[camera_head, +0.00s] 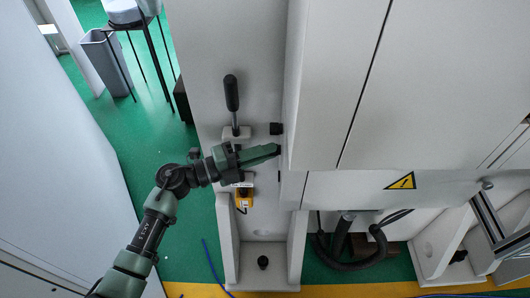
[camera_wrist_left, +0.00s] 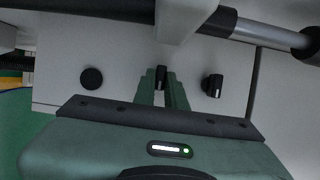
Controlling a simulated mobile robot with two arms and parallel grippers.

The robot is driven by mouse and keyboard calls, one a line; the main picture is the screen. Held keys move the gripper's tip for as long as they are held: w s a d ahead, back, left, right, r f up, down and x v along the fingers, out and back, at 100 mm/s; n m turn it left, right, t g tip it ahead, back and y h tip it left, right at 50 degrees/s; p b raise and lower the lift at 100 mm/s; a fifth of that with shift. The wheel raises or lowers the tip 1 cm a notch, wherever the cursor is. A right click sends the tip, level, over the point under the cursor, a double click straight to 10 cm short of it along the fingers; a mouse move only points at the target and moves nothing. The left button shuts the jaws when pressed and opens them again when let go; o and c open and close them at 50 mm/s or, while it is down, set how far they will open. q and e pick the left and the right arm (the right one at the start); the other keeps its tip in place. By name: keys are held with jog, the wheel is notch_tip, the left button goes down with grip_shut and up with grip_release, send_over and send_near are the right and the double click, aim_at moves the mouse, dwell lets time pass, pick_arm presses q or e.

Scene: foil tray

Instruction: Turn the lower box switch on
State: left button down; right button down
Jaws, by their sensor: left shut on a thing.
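My left gripper (camera_head: 277,151) reaches in from the left to the side of the grey cabinet, just below a black switch knob (camera_head: 276,128). In the left wrist view its fingers (camera_wrist_left: 162,92) are shut around a small dark switch knob (camera_wrist_left: 161,77) that points straight up in the picture. A second black knob (camera_wrist_left: 212,86) stands to the right of the fingers, apart from them. A round black button (camera_wrist_left: 92,78) is to their left. In the head view the held knob is hidden by the fingers. My right gripper is in neither view.
A black-handled lever (camera_head: 232,95) stands left of the upper knob. A warning sign (camera_head: 401,181) marks the cabinet (camera_head: 430,80). Black hoses (camera_head: 350,262) hang beneath it. Green floor (camera_head: 135,130) is open at the left.

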pick_arm(q)
jog(key=shift+s+f, duration=0.1)
jog(key=shift+f, duration=0.05)
jog(key=c, duration=1.5)
grip_release()
jog(key=shift+o, duration=0.2)
jog(key=b+v, duration=0.2)
jog(key=v, duration=0.6)
